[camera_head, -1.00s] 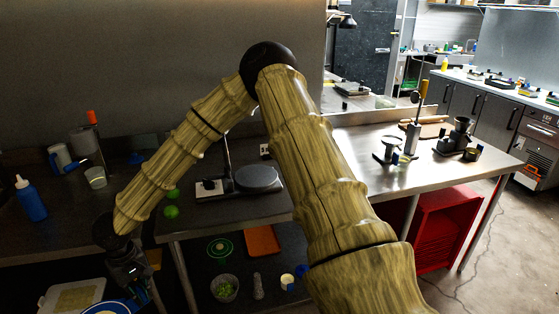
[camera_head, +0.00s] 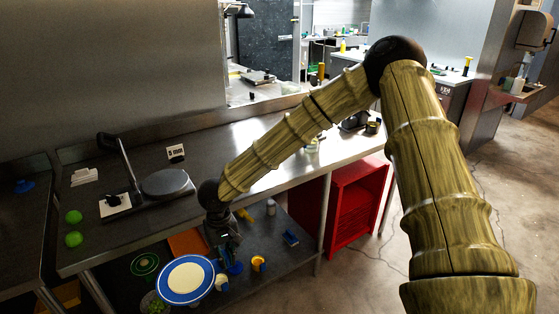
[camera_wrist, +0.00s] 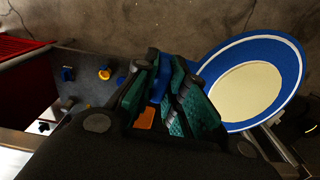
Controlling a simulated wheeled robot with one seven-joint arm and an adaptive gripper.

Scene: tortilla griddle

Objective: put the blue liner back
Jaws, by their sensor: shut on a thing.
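The blue liner (camera_head: 207,292) is a round disc with a broad blue rim, a thin white ring and a pale cream middle. In the head view it hangs tilted just below my gripper (camera_head: 224,246), in front of the metal table. In the wrist view the liner (camera_wrist: 292,72) reaches out to the right of the green-padded fingers (camera_wrist: 172,95). My gripper is shut on its edge; the exact grip is partly hidden by the fingers.
A griddle with a dark round plate (camera_head: 167,183) and two green balls (camera_head: 73,217) stand on the table. A red cabinet (camera_head: 356,200) stands right.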

